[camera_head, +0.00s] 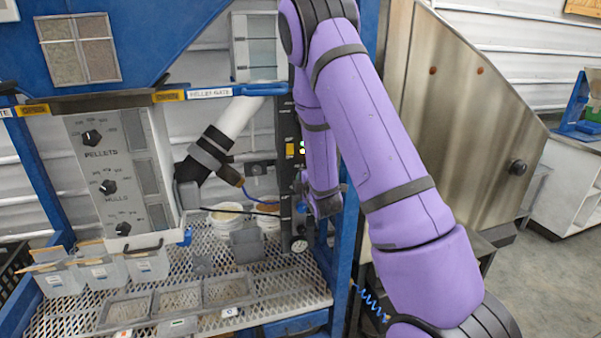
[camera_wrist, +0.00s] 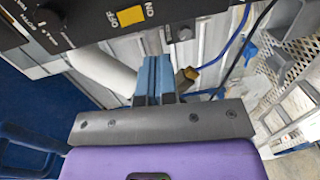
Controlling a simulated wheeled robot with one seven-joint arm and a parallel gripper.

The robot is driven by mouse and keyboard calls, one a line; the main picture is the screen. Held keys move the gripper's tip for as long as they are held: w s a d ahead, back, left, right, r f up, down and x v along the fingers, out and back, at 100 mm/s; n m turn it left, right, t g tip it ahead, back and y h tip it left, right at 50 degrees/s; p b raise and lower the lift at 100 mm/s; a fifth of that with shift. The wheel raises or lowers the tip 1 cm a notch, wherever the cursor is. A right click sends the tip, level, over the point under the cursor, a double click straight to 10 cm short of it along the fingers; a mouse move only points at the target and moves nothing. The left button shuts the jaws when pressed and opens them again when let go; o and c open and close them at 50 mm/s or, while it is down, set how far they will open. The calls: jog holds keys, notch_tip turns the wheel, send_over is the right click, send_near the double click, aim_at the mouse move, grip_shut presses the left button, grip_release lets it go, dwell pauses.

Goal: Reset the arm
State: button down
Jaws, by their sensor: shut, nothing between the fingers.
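My purple arm crosses the head view from the lower right up to the top and folds back down. The end of my arm hangs in front of the hopper frame, beside a narrow black control panel (camera_head: 287,205). In the wrist view my gripper (camera_wrist: 153,62) shows two blue-grey fingers close together, with nothing between them. The black panel (camera_wrist: 95,38) with a yellow OFF/ON label lies just beyond the fingertips in that view. I cannot tell whether they touch it. In the head view the fingertips are too small to make out.
A dial box (camera_head: 118,170) marked PELLETS and HULLS stands left. A white pipe (camera_head: 238,117) slopes down near a bucket (camera_head: 226,218). Grey bins (camera_head: 180,300) sit on a perforated shelf (camera_head: 270,278). A blue post (camera_head: 350,240) and steel hopper panel (camera_head: 450,100) flank my arm. Open floor lies right.

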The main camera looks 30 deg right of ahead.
jog(key=shift+s, duration=0.3)
dwell(0.4)
jog(key=s+a+r+m+g+y, duration=0.25)
jog(key=s+a+r+m, duration=0.2)
jog(key=r, duration=0.45)
jog(key=s+a+r+m+g+y, duration=0.1)
jog(key=s+a+r+m+g, duration=0.25)
jog(key=s+a+r, duration=0.35)
jog(key=s+a+r+m+g, duration=0.1)
jog(key=s+r+m, duration=0.1)
jog(key=s, duration=0.6)
jog(key=s+a+r+m+g, duration=0.2)
jog(key=s+r, duration=0.1)
jog(key=s, duration=0.5)
jog(key=s+a+r+m+g+y, duration=0.1)
jog(key=s+a+r+m, duration=0.1)
jog(key=s, duration=0.7)
jog(key=shift+r+m+g, duration=0.4)
jog(key=shift+r, duration=0.15)
jog(key=shift+a, duration=0.1)
